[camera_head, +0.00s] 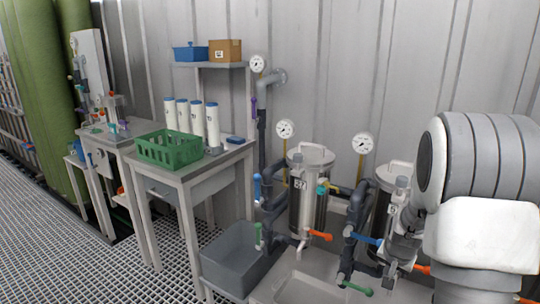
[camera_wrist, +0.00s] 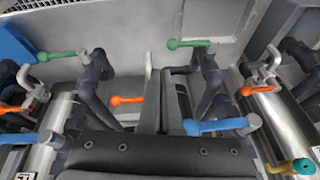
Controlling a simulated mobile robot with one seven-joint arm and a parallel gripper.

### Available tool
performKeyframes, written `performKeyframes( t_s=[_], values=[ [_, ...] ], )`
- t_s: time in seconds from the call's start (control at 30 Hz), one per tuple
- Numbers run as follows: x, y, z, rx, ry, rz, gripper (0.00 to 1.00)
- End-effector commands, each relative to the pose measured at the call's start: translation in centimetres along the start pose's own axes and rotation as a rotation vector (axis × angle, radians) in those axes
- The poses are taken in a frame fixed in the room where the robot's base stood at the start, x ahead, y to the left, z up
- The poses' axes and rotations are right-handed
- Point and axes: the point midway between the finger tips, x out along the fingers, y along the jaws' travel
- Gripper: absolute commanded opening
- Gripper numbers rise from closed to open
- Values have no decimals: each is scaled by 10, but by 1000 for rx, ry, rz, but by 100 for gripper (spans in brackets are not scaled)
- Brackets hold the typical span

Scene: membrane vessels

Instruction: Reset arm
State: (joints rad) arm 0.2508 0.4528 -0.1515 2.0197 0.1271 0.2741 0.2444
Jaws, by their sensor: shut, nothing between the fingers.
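My gripper (camera_wrist: 162,82) shows in the wrist view, its two dark fingers together and empty. Its black body fills the bottom middle of that view. The fingers point towards pipes and valve handles, and I cannot tell how near they are. In the head view my white and grey arm (camera_head: 478,232) is at the right, in front of the right vessel. The gripper itself cannot be made out clearly there. The left steel vessel (camera_head: 310,195) stands upright with its lid on, left of my arm.
The wrist view shows green (camera_wrist: 188,44), orange (camera_wrist: 127,100) and blue (camera_wrist: 216,125) valve handles around the fingers. In the head view a grey bin (camera_head: 238,268) is left of the vessels. A table with a green basket (camera_head: 170,150) stands further left. Grated floor (camera_head: 60,225) is free at the left.

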Motion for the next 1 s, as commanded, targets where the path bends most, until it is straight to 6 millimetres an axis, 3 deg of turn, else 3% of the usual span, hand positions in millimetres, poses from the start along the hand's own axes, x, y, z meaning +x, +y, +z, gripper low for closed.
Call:
performKeyframes(
  t_s=[0.03, 0.2, 0.5, 0.8, 1.0],
  values=[
    [-24, -11, 3, -28, 6, -22, 0],
    [-90, -34, 24, -126, 2, -78, 0],
    [-192, -51, 80, -316, 7, -154, 0],
    [-268, -38, 150, -513, 30, -199, 0],
    [-296, -21, 191, -622, 49, -211, 0]
  ],
)
